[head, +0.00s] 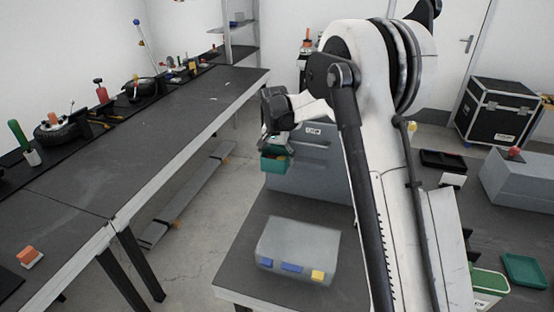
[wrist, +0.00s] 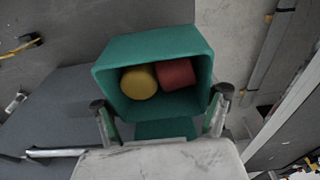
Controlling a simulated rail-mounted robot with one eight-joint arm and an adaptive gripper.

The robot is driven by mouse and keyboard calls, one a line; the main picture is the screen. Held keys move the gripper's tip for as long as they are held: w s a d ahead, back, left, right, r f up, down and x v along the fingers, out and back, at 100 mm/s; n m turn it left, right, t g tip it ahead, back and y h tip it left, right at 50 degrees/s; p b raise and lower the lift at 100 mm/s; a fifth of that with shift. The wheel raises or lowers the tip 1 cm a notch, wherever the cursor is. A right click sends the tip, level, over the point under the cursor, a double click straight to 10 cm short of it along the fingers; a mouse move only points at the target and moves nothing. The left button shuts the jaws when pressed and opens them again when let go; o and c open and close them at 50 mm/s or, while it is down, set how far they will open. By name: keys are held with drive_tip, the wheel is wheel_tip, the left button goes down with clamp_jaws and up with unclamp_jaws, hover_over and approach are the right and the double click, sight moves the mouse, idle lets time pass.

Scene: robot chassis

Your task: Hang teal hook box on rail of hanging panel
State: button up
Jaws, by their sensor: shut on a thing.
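The teal hook box (wrist: 155,45) is open-topped and holds a yellow cylinder (wrist: 139,82) and a red cylinder (wrist: 175,74). My gripper (wrist: 162,128) is shut on the box's near wall, with one finger on each side in the wrist view. In the head view the teal box (head: 275,162) hangs below my gripper (head: 276,143), in the air at the left end of a grey upright panel (head: 330,165), likely the hanging panel. Whether the box touches the panel cannot be told. Its hook and the rail cannot be made out.
A grey box with blue and yellow blocks (head: 297,248) stands on the dark table (head: 235,265) in front of the panel. A long workbench (head: 160,130) with tools runs along the left. A grey case (head: 520,183) and a dark green tray (head: 525,270) lie to the right.

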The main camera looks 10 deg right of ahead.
drive_tip(key=o, duration=1.3)
drive_tip(key=shift+o, duration=0.2)
wheel_tip(320, 180, up, 12)
drive_tip(key=s, duration=0.1)
drive_tip(key=s+r+n+t, duration=0.1)
drive_tip(key=s+r, duration=0.5)
drive_tip(key=s, duration=0.5)
drive_tip(key=s+d+r+n+t+b, duration=0.1)
drive_tip(key=s+r+n+t+b, duration=0.1)
drive_tip(key=s, duration=0.9)
drive_tip(key=s+f+n+t, duration=0.1)
drive_tip(key=s+f, duration=0.1)
drive_tip(key=s, duration=0.5)
drive_tip(key=s+f+n+t+b, duration=0.1)
drive_tip(key=s+f, duration=0.2)
drive_tip(key=s, duration=0.3)
drive_tip(key=s+f+t, duration=0.1)
drive_tip(key=s+f, duration=0.2)
drive_tip(key=s, duration=0.4)
drive_tip(key=shift+s+d+f+n+y, duration=0.15)
drive_tip(key=shift+s+d+n+y, duration=0.15)
drive_tip(key=shift+s+n, duration=0.1)
